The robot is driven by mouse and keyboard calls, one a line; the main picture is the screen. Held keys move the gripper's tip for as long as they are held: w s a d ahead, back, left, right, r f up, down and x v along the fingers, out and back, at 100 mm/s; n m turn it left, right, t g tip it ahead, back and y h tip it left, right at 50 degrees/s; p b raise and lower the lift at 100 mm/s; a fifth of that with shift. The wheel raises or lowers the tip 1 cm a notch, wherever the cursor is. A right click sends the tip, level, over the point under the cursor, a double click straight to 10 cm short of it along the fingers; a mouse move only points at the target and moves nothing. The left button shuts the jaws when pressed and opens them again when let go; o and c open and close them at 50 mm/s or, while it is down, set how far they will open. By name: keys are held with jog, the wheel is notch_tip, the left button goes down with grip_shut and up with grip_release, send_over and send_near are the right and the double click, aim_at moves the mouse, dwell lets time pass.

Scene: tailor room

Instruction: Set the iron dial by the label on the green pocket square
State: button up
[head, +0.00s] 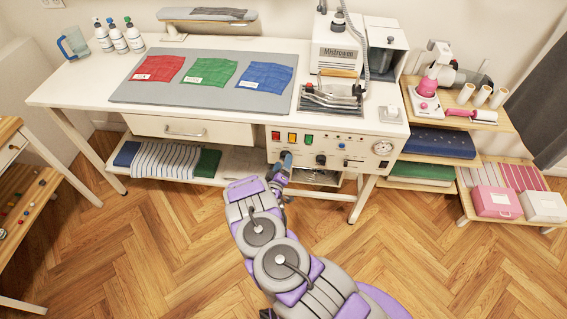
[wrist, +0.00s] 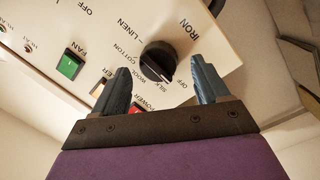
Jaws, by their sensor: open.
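The green pocket square (head: 212,72) lies flat on the grey mat, between a red and a blue one. Its small white label (head: 196,80) is too small to read. In the wrist view the black iron dial (wrist: 157,62) sits on the white panel, ringed by OFF, LINEN, COTTON, WOOL and SILK. Its light mark points to the lower right, near SILK and OFF; I cannot tell which exactly. My gripper (wrist: 160,72) is open, its blue fingers at either side of the dial in that view, contact unclear. In the head view my gripper (head: 283,162) covers the dial.
Red, orange and green (wrist: 70,64) switches sit near the dial. The panel (head: 360,165) also bears a gauge and other knobs. A steam unit (head: 335,55) stands above on the table. Folded cloth lies on the shelf below. The wooden floor in front is open.

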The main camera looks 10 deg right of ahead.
jog(key=shift+x, duration=0.85)
jog(key=c, duration=1)
